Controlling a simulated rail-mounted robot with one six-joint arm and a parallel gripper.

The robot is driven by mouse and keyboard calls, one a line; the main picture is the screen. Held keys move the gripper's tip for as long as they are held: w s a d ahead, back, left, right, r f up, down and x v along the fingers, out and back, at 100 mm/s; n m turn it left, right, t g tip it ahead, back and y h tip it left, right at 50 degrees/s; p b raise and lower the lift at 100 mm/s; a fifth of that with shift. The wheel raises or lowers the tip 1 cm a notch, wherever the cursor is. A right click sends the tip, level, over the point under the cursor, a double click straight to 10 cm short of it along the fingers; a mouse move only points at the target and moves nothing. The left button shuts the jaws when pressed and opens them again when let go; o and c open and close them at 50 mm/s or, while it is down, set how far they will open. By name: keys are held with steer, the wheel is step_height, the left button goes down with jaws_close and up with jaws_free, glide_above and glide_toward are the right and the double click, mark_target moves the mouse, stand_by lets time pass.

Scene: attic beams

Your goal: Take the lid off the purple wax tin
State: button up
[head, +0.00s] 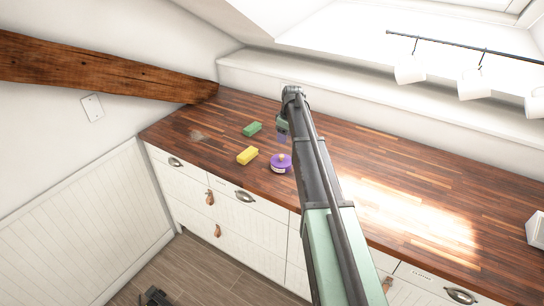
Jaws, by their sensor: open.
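The purple wax tin (280,166) stands upright on the wooden worktop near its front edge, just left of my arm. Its purple lid (275,159) is on top, with a small pale knob in the middle and a light label on the tin's side. My gripper (283,137) hangs from the far end of my arm, just behind and above the tin in the picture. It is small and partly hidden by the arm. It is open and appears apart from the lid.
The worktop (400,175) is clear on the right, with a bright sunlit patch. White mugs (475,86) hang from a rail above. A wooden beam (100,72) slopes at the left.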

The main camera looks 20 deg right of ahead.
mark_target(282, 155)
steer(key=f+b, duration=0.7)
steer(key=w+a+f+b, duration=0.1)
steer(key=f+b, duration=0.3)
steer(key=shift+f, duration=0.15)
steer(key=shift+r, duration=0.25)
jaws_close()
